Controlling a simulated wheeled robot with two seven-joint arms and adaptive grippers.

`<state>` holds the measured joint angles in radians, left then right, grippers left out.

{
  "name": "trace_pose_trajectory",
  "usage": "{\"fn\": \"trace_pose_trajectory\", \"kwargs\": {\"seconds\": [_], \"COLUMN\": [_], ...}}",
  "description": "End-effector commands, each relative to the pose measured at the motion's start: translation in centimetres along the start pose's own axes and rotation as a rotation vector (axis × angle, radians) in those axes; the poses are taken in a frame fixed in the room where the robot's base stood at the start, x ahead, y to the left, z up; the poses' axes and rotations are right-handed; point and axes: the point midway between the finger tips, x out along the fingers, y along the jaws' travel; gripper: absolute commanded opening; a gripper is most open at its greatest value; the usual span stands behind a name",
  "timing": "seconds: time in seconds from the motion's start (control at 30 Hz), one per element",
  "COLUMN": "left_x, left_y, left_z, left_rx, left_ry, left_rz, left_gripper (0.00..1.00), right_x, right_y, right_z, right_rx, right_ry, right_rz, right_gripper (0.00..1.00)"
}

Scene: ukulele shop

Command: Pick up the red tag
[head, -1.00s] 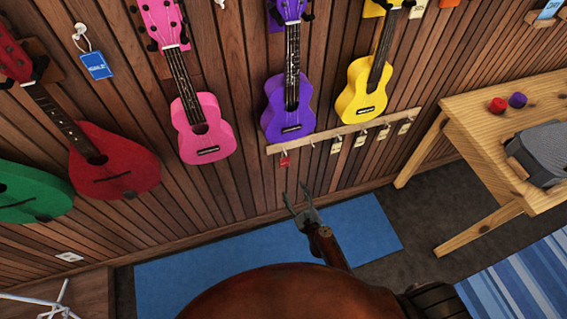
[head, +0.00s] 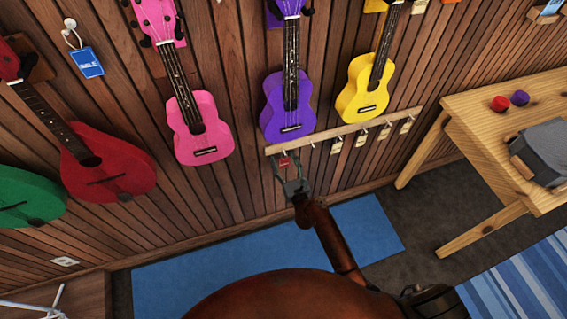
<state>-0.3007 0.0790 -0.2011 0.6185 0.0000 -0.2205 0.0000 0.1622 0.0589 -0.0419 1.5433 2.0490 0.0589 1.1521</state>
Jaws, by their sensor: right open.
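The small red tag (head: 284,162) hangs from the left end of the light wooden hook rail (head: 345,131), below the purple ukulele. My right gripper (head: 287,168) is open, its two thin fingers pointing up toward the rail. In the picture the fingers lie on either side of the red tag. I cannot tell whether they touch it or how far in front of the wall they are. My left gripper is not in view.
Several tan tags (head: 362,136) hang along the right of the rail. A pink ukulele (head: 197,130), purple ukulele (head: 288,105) and yellow ukulele (head: 363,88) hang close above. A wooden table (head: 470,110) stands at right. A blue mat (head: 200,285) lies below.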

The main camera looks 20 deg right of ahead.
Motion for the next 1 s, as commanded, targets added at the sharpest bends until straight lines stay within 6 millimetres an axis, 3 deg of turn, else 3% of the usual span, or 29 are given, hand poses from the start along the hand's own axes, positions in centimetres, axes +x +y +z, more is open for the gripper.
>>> {"fn": "trace_pose_trajectory", "kwargs": {"seconds": [0.17,0.67,1.0], "left_x": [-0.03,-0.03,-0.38], "left_y": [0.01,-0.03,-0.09], "left_z": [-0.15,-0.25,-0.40], "left_rx": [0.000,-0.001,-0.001], "left_ry": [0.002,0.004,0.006], "left_rz": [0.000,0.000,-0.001], "left_gripper": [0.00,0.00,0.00], "right_x": [0.00,-0.03,-0.03], "right_y": [-0.01,0.03,0.02], "right_z": [0.03,0.02,0.49], "right_rx": [0.000,0.000,-0.001], "right_ry": [0.000,0.000,-0.001], "right_rz": [0.000,0.000,0.000], "right_gripper": [0.54,0.21,0.20]}}
